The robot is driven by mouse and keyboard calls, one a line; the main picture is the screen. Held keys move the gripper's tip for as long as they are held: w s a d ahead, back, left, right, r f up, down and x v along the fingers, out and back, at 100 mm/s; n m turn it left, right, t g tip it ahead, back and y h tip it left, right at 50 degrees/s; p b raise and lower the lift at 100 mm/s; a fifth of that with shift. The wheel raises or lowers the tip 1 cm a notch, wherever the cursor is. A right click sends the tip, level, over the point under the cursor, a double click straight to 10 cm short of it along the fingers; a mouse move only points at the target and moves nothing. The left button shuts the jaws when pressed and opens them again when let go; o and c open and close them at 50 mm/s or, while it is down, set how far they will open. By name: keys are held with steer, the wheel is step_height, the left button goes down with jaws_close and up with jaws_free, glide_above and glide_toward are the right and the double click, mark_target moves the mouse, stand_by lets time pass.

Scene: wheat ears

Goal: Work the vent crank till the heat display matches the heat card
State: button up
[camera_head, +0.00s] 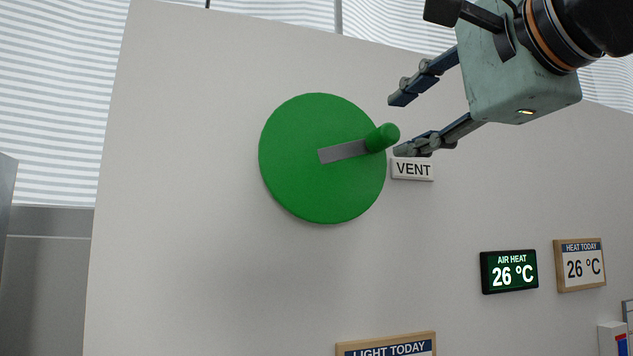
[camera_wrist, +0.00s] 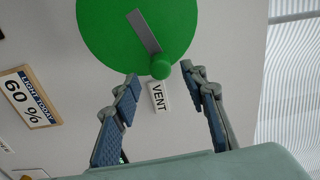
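The vent crank is a green disc (camera_head: 315,185) on a pale wall, with a grey bar (camera_head: 342,152) running to a green knob (camera_head: 382,137) at its right edge. My gripper (camera_head: 398,126) is open just right of the knob, its fingers pointing at it. In the wrist view the knob (camera_wrist: 160,69) shows beyond and between the open fingertips, and no finger appears closed on it. The heat display (camera_head: 509,273) reads AIR HEAT 26 °C. The heat card (camera_head: 580,266), headed HEAT TODAY, also reads 26 °C.
A VENT label (camera_head: 413,169) sits just below my lower finger. A LIGHT TODAY card (camera_head: 388,347) is at the bottom edge; in the wrist view it reads 60 % (camera_wrist: 22,100). The wall left of the disc is clear.

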steer(key=v, duration=0.5)
steer(key=shift+s, duration=0.25)
steer(key=w+a+f+n+g+h+p, duration=0.1)
steer(key=w+f+n+g+p, duration=0.15)
steer(key=f, duration=0.45)
steer(key=w+a+f+n+g+h+p, duration=0.15)
steer(key=w+f, duration=0.25)
steer(key=f, duration=0.4)
steer(key=s+f+n+g+p, duration=0.1)
steer(key=s+f+n+g, duration=0.1)
steer(key=f, duration=0.9)
steer(key=s+d+f+n+g+h+p, duration=0.1)
steer(key=s+f+n+g, duration=0.1)
steer(key=f, duration=1)
steer(key=s+f+n+g+h+p, duration=0.1)
steer(key=s+f+n+g, duration=0.2)
steer(key=f, duration=0.9)
steer(key=n, duration=0.3)
steer(key=shift+d+g+p, duration=0.35)
steer(key=shift+g, duration=0.05)
steer(key=shift+w+h, duration=0.1)
steer(key=shift+h, duration=0.15)
